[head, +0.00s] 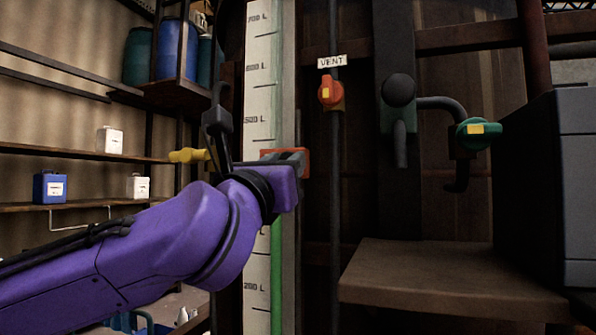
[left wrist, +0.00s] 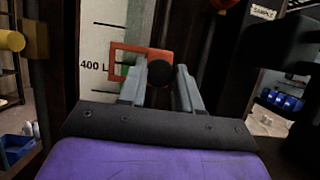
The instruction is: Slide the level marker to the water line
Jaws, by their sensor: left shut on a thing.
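The level marker is an orange-red frame (head: 268,154) on the white litre scale (head: 259,100). In the left wrist view the marker (left wrist: 148,51) sits beside the 400 L mark, with a dark round knob (left wrist: 160,73) at its right. My left gripper (head: 298,160) is shut on the marker's knob, which shows between its fingers in the left wrist view (left wrist: 163,88). Green liquid (head: 276,270) stands in the sight tube below my arm. Some green (left wrist: 120,70) shows inside the marker's window, but its exact top is hard to make out. My right gripper is not in view.
A yellow handle (head: 188,156) is left of the scale. An orange valve (head: 330,92) under a VENT label and a green valve (head: 474,133) are to the right. A brown ledge (head: 450,285) stands at lower right, with a grey cabinet (head: 560,190) beside it.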

